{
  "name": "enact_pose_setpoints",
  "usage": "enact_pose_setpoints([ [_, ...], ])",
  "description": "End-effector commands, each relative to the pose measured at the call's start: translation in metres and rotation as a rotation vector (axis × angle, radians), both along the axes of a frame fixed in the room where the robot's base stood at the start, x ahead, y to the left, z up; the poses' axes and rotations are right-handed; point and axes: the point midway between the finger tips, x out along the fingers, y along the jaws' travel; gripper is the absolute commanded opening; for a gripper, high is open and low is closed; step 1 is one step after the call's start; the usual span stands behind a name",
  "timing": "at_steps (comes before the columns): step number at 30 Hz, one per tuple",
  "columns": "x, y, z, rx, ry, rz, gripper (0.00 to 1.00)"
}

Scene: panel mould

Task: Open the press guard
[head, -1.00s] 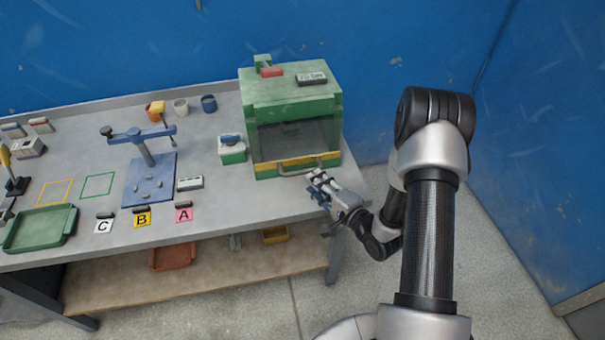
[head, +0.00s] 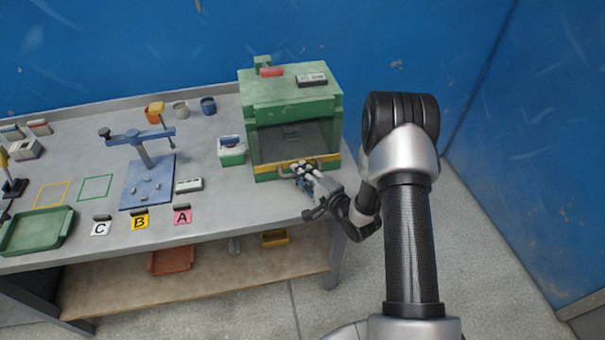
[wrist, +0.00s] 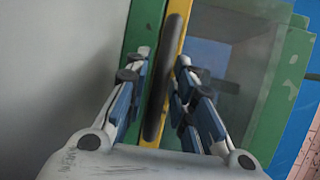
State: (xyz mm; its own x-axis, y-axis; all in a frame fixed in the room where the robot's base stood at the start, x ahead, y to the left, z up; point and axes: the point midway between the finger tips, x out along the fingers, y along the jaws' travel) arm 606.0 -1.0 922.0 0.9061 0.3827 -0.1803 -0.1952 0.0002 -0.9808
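The press is a green box (head: 290,92) at the right end of the bench. Its see-through guard (head: 275,146) is down over the front, with a yellow bar (head: 265,174) along its lower edge. A dark handle on that bar shows in the wrist view (wrist: 170,72). My gripper (head: 299,168) is at the handle in the head view. In the wrist view my gripper (wrist: 163,60) is open, with one finger on each side of the handle. A gap shows beside the handle, and I cannot tell whether either finger touches it.
A small green-and-white box (head: 231,151) stands just left of the press. Farther left are a blue fixture (head: 148,182), cards A, B and C, and a green tray (head: 38,231). A blue wall (head: 390,60) rises behind. The floor right of the bench is clear.

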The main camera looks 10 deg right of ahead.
Motion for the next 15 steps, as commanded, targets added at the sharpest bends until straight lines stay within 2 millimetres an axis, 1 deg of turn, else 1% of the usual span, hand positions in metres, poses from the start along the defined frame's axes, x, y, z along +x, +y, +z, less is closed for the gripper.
enact_pose_setpoints([
  [1,-0.0001,0.0000,-0.0001,0.000,0.000,0.000,0.17],
  [9,-0.0002,-0.0001,-0.0001,0.000,0.000,0.000,0.00],
  [15,-0.0002,-0.0002,-0.0001,0.000,0.000,0.000,0.00],
])
